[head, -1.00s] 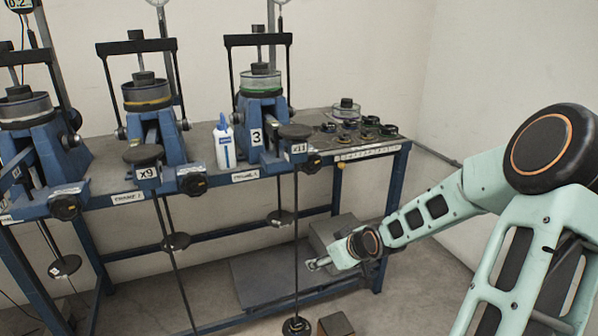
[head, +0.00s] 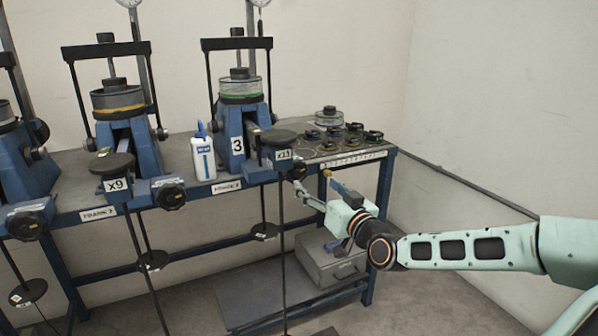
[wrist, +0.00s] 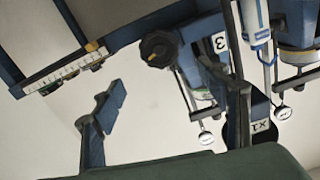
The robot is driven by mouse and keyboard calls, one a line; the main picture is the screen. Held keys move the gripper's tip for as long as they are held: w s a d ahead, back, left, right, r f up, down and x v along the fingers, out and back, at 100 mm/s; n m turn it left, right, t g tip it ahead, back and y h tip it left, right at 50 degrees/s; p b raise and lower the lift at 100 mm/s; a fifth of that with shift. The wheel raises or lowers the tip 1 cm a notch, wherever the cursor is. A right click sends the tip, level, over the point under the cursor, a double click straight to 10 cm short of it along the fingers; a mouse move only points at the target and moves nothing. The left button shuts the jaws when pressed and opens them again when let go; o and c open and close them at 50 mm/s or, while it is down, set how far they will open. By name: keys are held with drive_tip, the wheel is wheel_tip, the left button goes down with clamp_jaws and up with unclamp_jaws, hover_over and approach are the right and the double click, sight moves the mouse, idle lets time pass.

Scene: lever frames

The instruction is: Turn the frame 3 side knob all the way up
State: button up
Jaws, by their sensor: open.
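Frame 3 is a blue stand (head: 240,130) with a white "3" label. Its side knob (head: 298,171) is black and round, on the right near the "x11" label at the table's front edge. My gripper (head: 313,184) is open and empty, close to this knob at its lower right; I cannot tell from the head view whether they touch. In the wrist view, which is turned over, the knob (wrist: 159,48) lies beyond and between the spread fingers of my gripper (wrist: 175,98), with a gap.
A white bottle (head: 204,158) stands left of frame 3. Another frame with an "x9" label (head: 117,185) is further left. Several dark rings and weights (head: 352,131) lie on the table's right end. A grey box (head: 330,258) sits below. Right of the table is free floor.

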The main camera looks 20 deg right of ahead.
sight(298, 170)
drive_tip(key=w+b, duration=0.1)
drive_tip(key=w, duration=0.6)
drive_tip(key=w+b, duration=0.1)
drive_tip(key=w, duration=0.2)
drive_tip(key=shift+w+a+f+b, duration=0.1)
drive_tip(key=shift+w+a+b, duration=0.15)
drive_tip(key=shift+b, duration=0.1)
drive_tip(key=c, duration=1.2)
drive_tip(key=shift+o, duration=0.2)
drive_tip(key=shift+m+p, duration=0.5)
drive_tip(key=shift+m, duration=0.1)
drive_tip(key=o, duration=1.2)
drive_tip(key=shift+c, duration=0.2)
drive_tip(key=shift+s, duration=0.1)
drive_tip(key=s, duration=1.2)
drive_tip(key=shift+d, duration=0.2)
